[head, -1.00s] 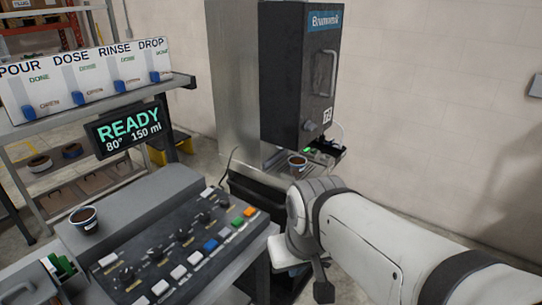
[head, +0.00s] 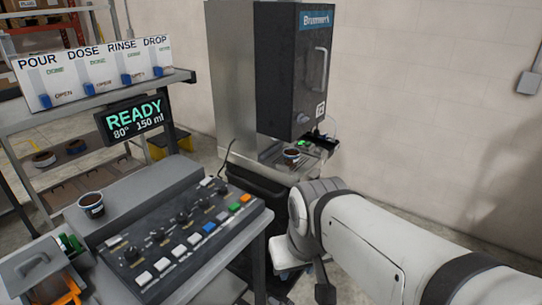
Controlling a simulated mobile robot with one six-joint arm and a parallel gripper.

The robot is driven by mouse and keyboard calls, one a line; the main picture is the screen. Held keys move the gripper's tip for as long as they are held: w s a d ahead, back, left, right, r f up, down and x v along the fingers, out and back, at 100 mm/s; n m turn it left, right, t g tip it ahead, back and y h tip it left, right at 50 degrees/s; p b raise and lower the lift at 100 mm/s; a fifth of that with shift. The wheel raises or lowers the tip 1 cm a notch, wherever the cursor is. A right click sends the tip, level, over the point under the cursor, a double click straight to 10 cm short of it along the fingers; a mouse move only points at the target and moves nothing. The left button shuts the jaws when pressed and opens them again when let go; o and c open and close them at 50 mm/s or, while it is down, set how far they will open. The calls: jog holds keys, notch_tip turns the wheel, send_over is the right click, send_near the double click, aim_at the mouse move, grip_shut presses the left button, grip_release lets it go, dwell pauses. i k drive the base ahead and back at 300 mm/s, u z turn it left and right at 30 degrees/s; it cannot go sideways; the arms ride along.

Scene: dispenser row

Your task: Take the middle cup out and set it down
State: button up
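I cannot tell which one is the middle cup. My arm reaches in from the lower right, and its wrist is in front of and below the machine's tray, apart from every cup. My gripper's fingertips cannot be made out.
The button console (head: 180,235) fills the lower left, with a lidded grey box (head: 35,268) beside it. A READY display (head: 135,116) hangs from the shelf carrying the POUR DOSE RINSE DROP panel (head: 95,73).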

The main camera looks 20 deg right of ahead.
aim_at(291, 158)
jog(key=u, duration=0.05)
jog(key=k, duration=0.95)
jog(key=z, duration=0.6)
jog(key=i, duration=1.6)
jog(key=z, duration=0.4)
jog(key=i, duration=0.65)
